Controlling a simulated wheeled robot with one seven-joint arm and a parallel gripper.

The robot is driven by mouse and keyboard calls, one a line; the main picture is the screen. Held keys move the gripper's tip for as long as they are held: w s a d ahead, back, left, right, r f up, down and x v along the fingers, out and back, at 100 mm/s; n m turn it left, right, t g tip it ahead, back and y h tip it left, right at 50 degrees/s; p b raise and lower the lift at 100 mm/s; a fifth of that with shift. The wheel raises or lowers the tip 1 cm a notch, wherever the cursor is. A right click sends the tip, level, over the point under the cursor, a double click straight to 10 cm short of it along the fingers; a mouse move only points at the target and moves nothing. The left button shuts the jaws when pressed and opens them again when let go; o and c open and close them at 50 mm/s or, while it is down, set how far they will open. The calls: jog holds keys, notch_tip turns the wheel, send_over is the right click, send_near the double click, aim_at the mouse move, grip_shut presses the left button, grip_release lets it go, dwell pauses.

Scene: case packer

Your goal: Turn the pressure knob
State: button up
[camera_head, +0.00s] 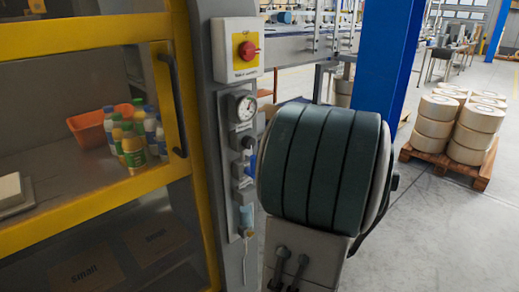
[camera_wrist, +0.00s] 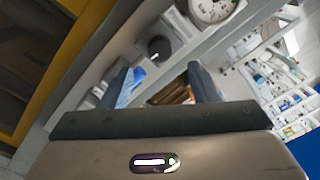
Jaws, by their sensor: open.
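The pressure knob (camera_head: 247,142) is a small black round knob below the pressure gauge (camera_head: 241,105) on the grey machine post. In the wrist view the dark knob (camera_wrist: 158,47) shows beyond my fingertips, close to midway between them. The white gauge (camera_wrist: 212,9) is above and right of it, cut by the top edge. My gripper (camera_wrist: 160,70) is open, with its two blue-grey fingers apart and nothing seen held between them. The knob looks apart from both fingers. In the head view my arm hides most of my gripper.
A red emergency stop button (camera_head: 247,51) on a yellow plate sits above the gauge. A yellow-framed door (camera_head: 90,40) with a dark handle (camera_head: 173,100) is to the left, with bottles behind it. A blue pillar (camera_head: 385,60) and a pallet (camera_head: 445,168) of rolls stand right.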

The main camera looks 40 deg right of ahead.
jog(key=s, duration=0.7)
jog(key=shift+s+d, duration=0.15)
jog(key=shift+f, duration=0.1)
jog(key=w+a+n+g+y+p, duration=0.2)
jog(key=a+n+g+y+p, duration=0.65)
jog(key=a, duration=1.45)
jog(key=s+a+r+n+g+h+p, duration=0.3)
jog(key=s+a+n+g+h+p, duration=0.2)
jog(key=n, duration=1.1)
jog(key=s+a+g+h, duration=0.2)
jog(key=h, duration=0.2)
jog(key=shift+p, duration=0.35)
jog(key=shift+a+n+h, duration=0.1)
jog(key=shift+n+h, duration=0.15)
